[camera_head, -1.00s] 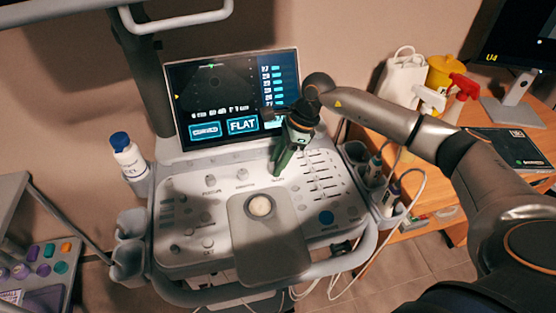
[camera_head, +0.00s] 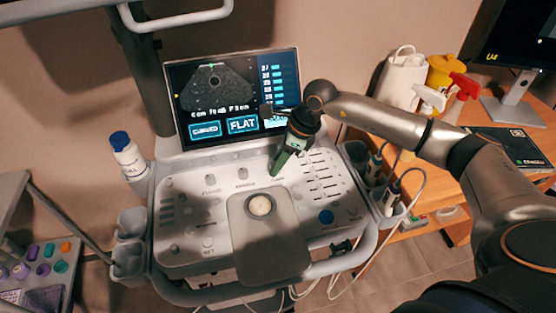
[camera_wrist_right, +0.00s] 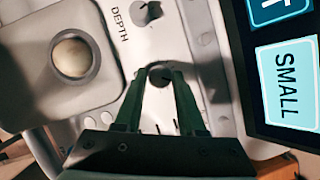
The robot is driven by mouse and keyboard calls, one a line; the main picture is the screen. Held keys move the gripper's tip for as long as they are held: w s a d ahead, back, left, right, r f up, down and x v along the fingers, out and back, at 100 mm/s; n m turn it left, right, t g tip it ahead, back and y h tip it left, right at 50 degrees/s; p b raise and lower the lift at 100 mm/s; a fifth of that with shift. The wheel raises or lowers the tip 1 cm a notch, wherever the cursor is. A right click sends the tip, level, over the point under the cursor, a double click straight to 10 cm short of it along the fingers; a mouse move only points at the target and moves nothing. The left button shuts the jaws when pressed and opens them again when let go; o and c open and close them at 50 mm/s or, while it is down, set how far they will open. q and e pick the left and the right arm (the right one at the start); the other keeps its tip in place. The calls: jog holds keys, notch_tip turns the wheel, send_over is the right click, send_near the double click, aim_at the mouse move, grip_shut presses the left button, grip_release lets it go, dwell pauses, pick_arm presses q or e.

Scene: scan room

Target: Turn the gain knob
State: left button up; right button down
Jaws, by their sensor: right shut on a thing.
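My right gripper (camera_head: 277,171) reaches down to the upper right of the ultrasound console's panel (camera_head: 180,258). In the right wrist view its two green fingers (camera_wrist_right: 159,80) are shut on a small round grey knob (camera_wrist_right: 160,71), one on each side. I take this as the gain knob; its own label is hidden. A similar knob labelled DEPTH (camera_wrist_right: 146,12) stands beside it, apart from the fingers. The console screen (camera_head: 215,95) shows a grey fan-shaped scan picture. My left gripper is not in view.
A trackball (camera_head: 260,205) sits in the panel's middle, with slider rows (camera_head: 325,172) at right. A blue-capped bottle (camera_head: 128,157) stands left of the console. Probes (camera_head: 392,190) hang at its right. A wooden desk with spray bottles (camera_head: 460,95) is further right.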

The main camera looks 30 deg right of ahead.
jog(key=shift+m+t+h, duration=0.3)
jog(key=shift+m, duration=0.7)
jog(key=c, duration=0.5)
grip_release()
jog(key=b+v, duration=0.1)
jog(key=v, duration=1.1)
jog(key=shift+r, duration=0.3)
jog(key=shift+s, duration=0.1)
